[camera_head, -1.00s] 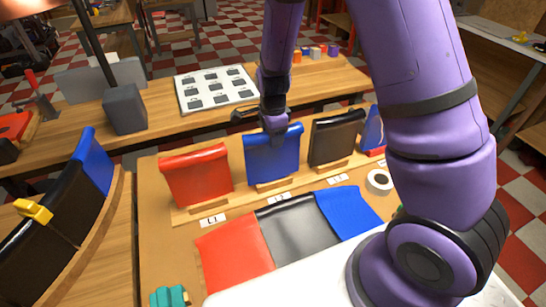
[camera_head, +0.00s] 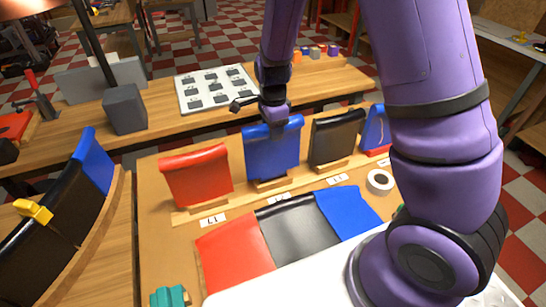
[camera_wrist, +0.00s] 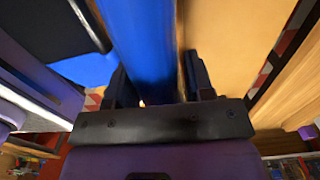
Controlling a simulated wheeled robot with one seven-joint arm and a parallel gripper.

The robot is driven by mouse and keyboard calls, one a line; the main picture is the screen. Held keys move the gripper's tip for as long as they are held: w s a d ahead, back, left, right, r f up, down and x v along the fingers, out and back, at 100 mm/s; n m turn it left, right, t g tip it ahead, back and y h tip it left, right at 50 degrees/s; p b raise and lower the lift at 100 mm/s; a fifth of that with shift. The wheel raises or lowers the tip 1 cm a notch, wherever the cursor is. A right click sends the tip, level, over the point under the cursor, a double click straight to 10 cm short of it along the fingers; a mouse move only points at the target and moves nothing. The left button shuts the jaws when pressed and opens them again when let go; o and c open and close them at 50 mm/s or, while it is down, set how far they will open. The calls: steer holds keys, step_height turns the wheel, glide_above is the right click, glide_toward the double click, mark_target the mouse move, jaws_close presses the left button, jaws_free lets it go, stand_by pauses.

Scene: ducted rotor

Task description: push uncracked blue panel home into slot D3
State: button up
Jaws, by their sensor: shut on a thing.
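My gripper (camera_head: 275,112) is shut on the top edge of a blue panel (camera_head: 272,155). The panel is upright over a small wooden holder between the red and black panels. In the wrist view the same blue panel (camera_wrist: 145,40) runs between my two fingers. No crack shows on its visible face. Another blue panel (camera_head: 372,128) with a pale line on it stands at the right, partly hidden by my arm. A curved wooden frame (camera_head: 112,205) at the left holds black and blue panels. No D3 label is readable.
Upright red (camera_head: 196,178) and black (camera_head: 337,140) panels flank the held one. Red, grey and blue sheets lie in front. A tape roll (camera_head: 380,181), a yellow clamp (camera_head: 33,210) and a grey block (camera_head: 125,110) stand nearby.

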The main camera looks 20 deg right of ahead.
steer(key=shift+r, duration=1.15)
